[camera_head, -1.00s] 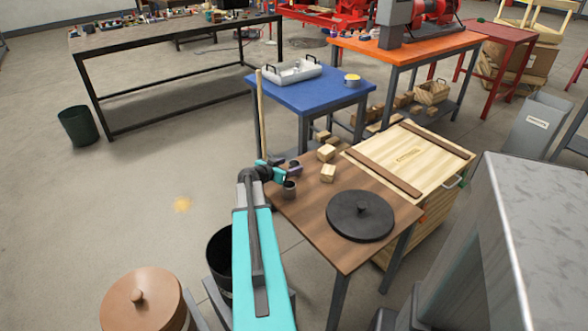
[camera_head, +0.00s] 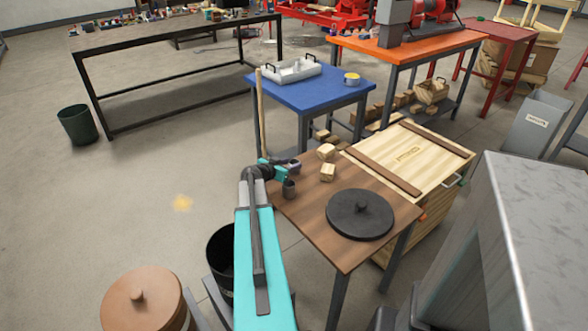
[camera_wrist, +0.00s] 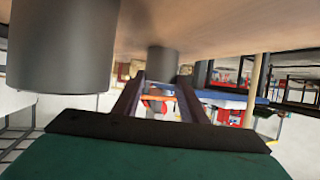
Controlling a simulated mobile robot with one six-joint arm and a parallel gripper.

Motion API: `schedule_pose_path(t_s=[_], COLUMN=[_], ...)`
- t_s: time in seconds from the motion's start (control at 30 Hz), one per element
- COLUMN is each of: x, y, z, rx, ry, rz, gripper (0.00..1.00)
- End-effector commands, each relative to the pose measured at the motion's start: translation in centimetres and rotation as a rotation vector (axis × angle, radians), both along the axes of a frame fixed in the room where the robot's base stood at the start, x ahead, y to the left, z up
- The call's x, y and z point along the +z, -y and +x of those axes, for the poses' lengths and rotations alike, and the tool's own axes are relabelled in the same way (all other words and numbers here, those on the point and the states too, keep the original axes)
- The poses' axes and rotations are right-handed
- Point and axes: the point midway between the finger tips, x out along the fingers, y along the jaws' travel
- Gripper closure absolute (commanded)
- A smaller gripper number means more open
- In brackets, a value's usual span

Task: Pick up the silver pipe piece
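Two small grey cylinders stand on the wooden table by my gripper in the head view. One is a dark grey cup-like cylinder (camera_head: 289,189); the other is a purplish-grey piece (camera_head: 294,166) just behind it. In the wrist view the scene appears upside down. A large grey cylinder (camera_wrist: 62,45) fills the upper left, outside the fingers, and a smaller one (camera_wrist: 162,61) shows ahead, roughly in line with the finger gap. I cannot tell which is the silver pipe piece. My gripper (camera_wrist: 160,83) is open, with nothing seen between its fingers. It is low at the table's left edge.
The wooden table (camera_head: 310,222) also bears wooden blocks (camera_head: 327,172) and a round black lid (camera_head: 360,215). A wooden crate (camera_head: 408,155) adjoins it on the right. A blue table (camera_head: 310,95) stands behind, with a broom-like pole (camera_head: 262,110) at its left. Open floor lies left.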

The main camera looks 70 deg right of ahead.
Motion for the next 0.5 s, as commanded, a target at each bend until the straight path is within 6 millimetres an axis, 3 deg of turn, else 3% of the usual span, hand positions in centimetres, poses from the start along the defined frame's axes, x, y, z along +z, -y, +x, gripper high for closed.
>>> schedule_pose_path(t_s=[0.07, 0.5], x=[-0.01, 0.56], y=[-0.01, -0.02], z=[0.01, 0.05], rx=[0.000, 0.001], ry=[0.000, 0.000], rz=[0.000, -0.001], gripper=[0.87, 0.87])
